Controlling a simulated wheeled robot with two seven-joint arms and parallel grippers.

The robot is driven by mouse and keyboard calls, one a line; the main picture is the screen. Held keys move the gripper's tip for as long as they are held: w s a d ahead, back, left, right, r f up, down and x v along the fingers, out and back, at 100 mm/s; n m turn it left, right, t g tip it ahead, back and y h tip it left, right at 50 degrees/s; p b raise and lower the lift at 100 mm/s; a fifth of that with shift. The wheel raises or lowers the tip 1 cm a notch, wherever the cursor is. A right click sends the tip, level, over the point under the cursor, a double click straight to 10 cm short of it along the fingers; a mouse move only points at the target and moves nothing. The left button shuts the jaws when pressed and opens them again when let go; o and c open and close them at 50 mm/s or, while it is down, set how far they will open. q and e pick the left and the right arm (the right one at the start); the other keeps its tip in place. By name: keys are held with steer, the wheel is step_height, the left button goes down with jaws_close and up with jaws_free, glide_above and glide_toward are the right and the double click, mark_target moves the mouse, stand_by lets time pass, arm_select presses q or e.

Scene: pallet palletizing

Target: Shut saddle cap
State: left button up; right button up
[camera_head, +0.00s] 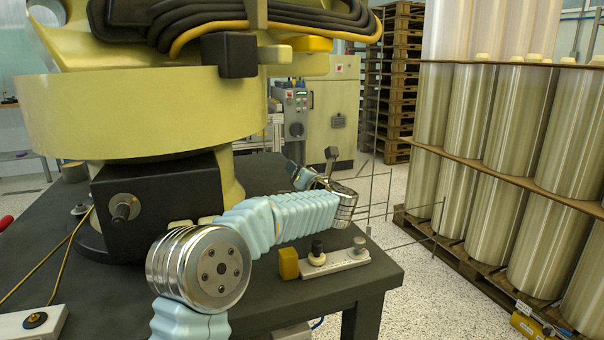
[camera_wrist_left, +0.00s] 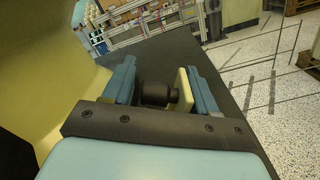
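My left arm reaches over the dark table (camera_head: 315,285), and its gripper (camera_head: 315,168) is beyond the wrist, partly hidden in the head view. In the left wrist view the gripper (camera_wrist_left: 162,88) is open, its two blue fingers apart. A dark cylindrical knob (camera_wrist_left: 155,93) and a pale yellow plate (camera_wrist_left: 187,90) show between the fingers, with the plate close to the right finger. I cannot tell whether either is touched. I cannot clearly identify the saddle cap; the plate or knob may belong to it. My right gripper is not in view.
A big yellow machine (camera_head: 140,115) on a black base (camera_head: 165,205) stands on the table at left. A pale strip with knobs (camera_head: 335,262) and a yellow block (camera_head: 289,263) lie near the right edge. Thin rods (camera_head: 390,205) and stacked metal cylinders (camera_head: 515,180) stand beyond.

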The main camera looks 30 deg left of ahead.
arm_select(q)
steer(key=shift+d, duration=0.1)
steer(key=b+v, duration=0.2)
steer(key=v, duration=1.1)
steer(key=shift+s+d+b, duration=0.2)
steer(key=shift+s+b, duration=0.1)
steer(key=shift+c, duration=0.3)
